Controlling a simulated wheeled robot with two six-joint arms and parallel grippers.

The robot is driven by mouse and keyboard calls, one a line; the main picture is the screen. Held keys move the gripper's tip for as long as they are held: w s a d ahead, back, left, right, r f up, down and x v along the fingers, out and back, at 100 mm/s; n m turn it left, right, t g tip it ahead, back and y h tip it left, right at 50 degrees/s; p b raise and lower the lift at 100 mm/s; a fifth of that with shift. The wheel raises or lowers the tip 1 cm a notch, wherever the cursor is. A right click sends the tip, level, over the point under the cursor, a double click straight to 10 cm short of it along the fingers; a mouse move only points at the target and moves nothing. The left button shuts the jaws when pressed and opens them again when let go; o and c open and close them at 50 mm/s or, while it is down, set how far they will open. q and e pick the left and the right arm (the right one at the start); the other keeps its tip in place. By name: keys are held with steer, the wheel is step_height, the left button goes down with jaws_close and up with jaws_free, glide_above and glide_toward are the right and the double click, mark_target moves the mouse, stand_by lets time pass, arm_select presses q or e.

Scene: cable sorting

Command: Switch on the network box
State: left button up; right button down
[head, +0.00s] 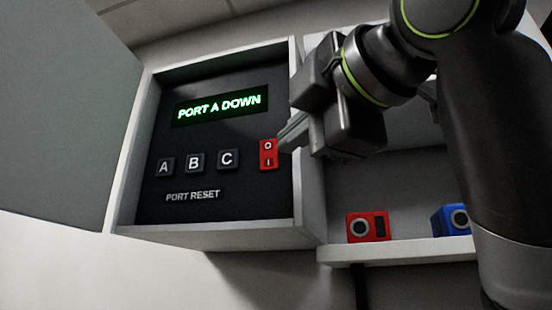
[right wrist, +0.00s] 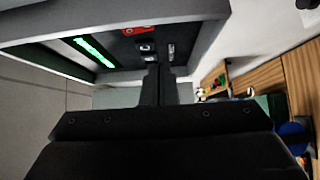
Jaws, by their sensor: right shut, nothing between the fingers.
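The network box (head: 305,190) is a grey wall cabinet with a black panel inside. Its lit green display (head: 220,106) reads "PORT A DOWN". A red rocker switch (head: 267,155), marked O above and I below, sits at the panel's right side. Black buttons A (head: 165,166), B (head: 195,162) and C (head: 228,159) are to its left. My right gripper (head: 284,138) is shut and empty, its tips just beside the switch's right edge. I cannot tell whether they touch. The right wrist view shows the shut fingers (right wrist: 159,82) under the box. My left gripper is out of view.
The box's grey door (head: 65,120) stands open to the left. Right of the box, a white shelf (head: 400,252) carries a red block (head: 368,226) and a blue block (head: 452,220). My right arm covers much of the space above the shelf.

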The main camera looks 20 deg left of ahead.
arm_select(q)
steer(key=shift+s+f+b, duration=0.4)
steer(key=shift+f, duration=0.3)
arm_select(e)
steer(key=shift+s+a+v, duration=0.15)
steer(key=shift+v, duration=0.85)
steer(key=shift+s+a+v, duration=0.15)
steer(key=shift+v, duration=0.85)
steer(key=shift+w, duration=0.1)
